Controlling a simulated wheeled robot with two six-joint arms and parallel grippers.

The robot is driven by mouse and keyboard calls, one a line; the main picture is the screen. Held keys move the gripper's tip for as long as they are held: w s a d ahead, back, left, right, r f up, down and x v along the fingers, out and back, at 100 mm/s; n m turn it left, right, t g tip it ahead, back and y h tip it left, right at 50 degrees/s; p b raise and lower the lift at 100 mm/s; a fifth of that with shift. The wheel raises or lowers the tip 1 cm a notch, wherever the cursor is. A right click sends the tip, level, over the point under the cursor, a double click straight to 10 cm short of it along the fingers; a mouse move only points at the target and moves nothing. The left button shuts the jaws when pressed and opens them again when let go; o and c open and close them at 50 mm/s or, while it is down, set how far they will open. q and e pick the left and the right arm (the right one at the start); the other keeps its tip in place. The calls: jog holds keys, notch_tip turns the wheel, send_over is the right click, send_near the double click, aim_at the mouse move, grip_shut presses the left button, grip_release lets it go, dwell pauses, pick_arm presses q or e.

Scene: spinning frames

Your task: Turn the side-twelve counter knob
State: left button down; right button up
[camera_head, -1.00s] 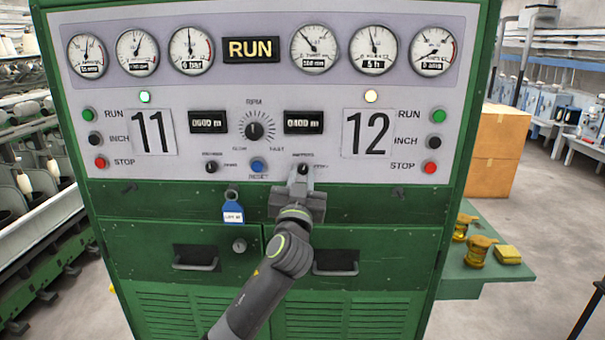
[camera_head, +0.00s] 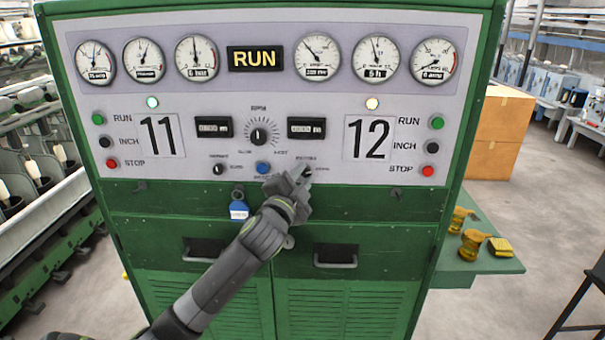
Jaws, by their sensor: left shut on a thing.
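The side-twelve counter knob (camera_head: 307,172) is a small black knob on the grey panel, below the right-hand counter window (camera_head: 306,128) and left of the 12 plate (camera_head: 368,138). My left gripper (camera_head: 301,175) reaches up to it from the lower left and is shut on it. The fingers hide most of the knob, so its pointer direction is not clear. The gripper is tilted relative to the panel. The matching side-eleven knob (camera_head: 219,169) is free, under the left counter window (camera_head: 213,127). My right gripper is not in view.
A blue reset button (camera_head: 262,168) sits just left of the gripper, with the RPM dial (camera_head: 258,136) above. A blue-tagged padlock (camera_head: 239,208) hangs below. Drawer handles (camera_head: 335,262) are lower down. A side shelf (camera_head: 480,262) holds yellow items.

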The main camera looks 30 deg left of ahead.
pick_arm(q)
jog(key=m+g+h, duration=0.1)
jog(key=m, duration=0.2)
jog(key=shift+r+m, duration=0.1)
jog(key=shift+m, duration=0.6)
jog(key=c, duration=1.2)
grip_release()
